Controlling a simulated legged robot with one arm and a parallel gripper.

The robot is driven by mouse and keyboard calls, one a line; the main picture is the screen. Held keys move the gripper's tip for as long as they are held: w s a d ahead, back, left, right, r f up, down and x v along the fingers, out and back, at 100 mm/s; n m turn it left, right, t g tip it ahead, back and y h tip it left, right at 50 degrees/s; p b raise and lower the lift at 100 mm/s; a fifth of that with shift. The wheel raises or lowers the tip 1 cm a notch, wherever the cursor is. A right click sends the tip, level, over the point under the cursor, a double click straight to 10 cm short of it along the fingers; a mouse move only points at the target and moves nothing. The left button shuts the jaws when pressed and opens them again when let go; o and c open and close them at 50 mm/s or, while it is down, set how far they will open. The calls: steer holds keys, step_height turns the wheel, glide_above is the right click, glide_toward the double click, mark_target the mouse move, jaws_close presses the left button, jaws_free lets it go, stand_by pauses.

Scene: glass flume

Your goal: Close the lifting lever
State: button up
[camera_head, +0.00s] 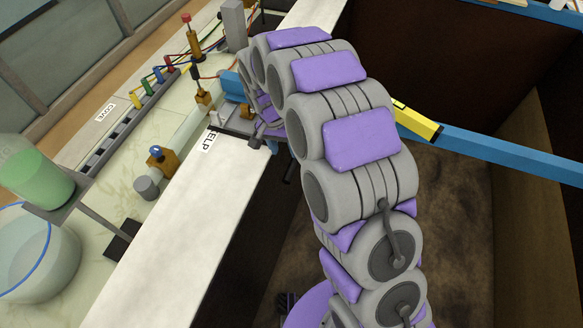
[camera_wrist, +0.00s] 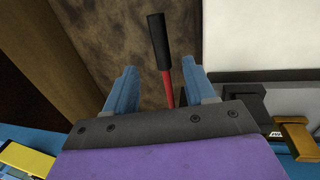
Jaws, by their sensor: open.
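The lifting lever (camera_wrist: 157,42) shows in the wrist view as a black grip on a red shaft, leaning slightly to the left. My gripper (camera_wrist: 159,75) is open, with its two blue fingers on either side of the red shaft in the picture, closer to the right finger. I see no clear contact, and I cannot tell how far past the fingertips the lever is. The lever's lower end is hidden behind my gripper's dark palm. In the head view my gripper (camera_head: 233,86) is partly hidden by my arm, at the flume's white edge, and I cannot make out the lever there.
A blue beam (camera_head: 510,157) with a yellow block (camera_head: 415,121) crosses the brown-floored pit. Brass fittings (camera_head: 203,97), a green beaker (camera_head: 35,178) and a glass bowl (camera_head: 38,255) stand left. A brass part (camera_wrist: 296,135) is right of my gripper in the wrist view.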

mark_target(290, 168)
steer(key=f, duration=0.3)
steer(key=d+f+b, duration=0.1)
steer(key=f, duration=0.2)
steer(key=d+f, duration=0.1)
steer(key=f, duration=0.2)
steer(key=shift+s+d, duration=0.15)
steer(key=shift+s, duration=0.2)
steer(key=shift+a+f, duration=0.1)
steer(key=shift+a, duration=0.7)
steer(key=shift+c, duration=0.8)
steer(key=shift+d, duration=0.55)
steer(key=c, duration=0.4)
steer(key=shift+a, duration=0.15)
jaws_close()
